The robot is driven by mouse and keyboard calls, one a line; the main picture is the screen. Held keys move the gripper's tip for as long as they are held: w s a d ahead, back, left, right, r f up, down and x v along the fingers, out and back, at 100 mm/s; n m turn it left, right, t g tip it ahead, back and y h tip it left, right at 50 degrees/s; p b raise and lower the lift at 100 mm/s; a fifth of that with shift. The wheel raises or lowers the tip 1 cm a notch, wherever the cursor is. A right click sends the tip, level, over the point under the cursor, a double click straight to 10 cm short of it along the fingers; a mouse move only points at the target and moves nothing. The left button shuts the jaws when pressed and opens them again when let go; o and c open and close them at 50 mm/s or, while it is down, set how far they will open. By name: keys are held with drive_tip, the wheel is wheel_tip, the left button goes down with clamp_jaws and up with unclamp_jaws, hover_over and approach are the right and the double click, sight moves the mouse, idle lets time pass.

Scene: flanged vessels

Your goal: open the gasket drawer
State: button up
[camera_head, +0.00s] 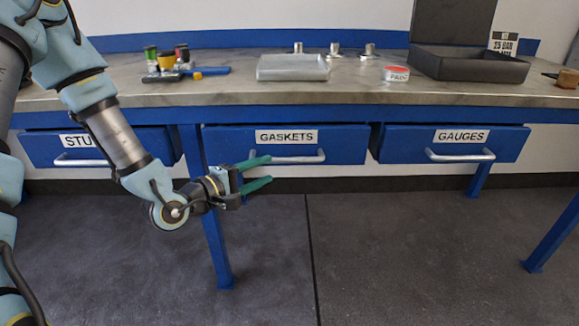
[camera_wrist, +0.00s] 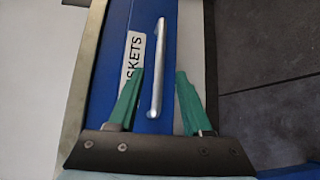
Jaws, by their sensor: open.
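The gasket drawer (camera_head: 345,146) is a blue front under the bench with a white "GASKETS" label (camera_head: 286,137) and a silver bar handle (camera_head: 305,158). It looks shut. My gripper (camera_head: 265,171) has green fingers and is open in front of the drawer's left part, near the handle's left end. In the wrist view, the handle (camera_wrist: 158,75) runs lengthwise between the two fingers of my gripper (camera_wrist: 158,95), closer to the left finger. The label (camera_wrist: 133,65) is partly covered by that finger. I cannot tell whether a finger touches the handle.
A stud drawer, its label partly hidden by my arm, is at left (camera_head: 55,148), and a "GAUGES" drawer (camera_head: 500,142) is at right. The floor below is clear between the blue legs.

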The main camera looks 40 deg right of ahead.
sight(286, 161)
drive_tip(key=d, duration=0.3)
drive_tip(key=d+f, duration=0.1)
drive_tip(key=d, duration=0.2)
drive_tip(key=w+d, duration=0.1)
drive_tip(key=d, duration=0.2)
drive_tip(key=shift+d+f, duration=0.1)
drive_tip(key=shift+f, duration=0.05)
clamp_jaws()
idle(1.1)
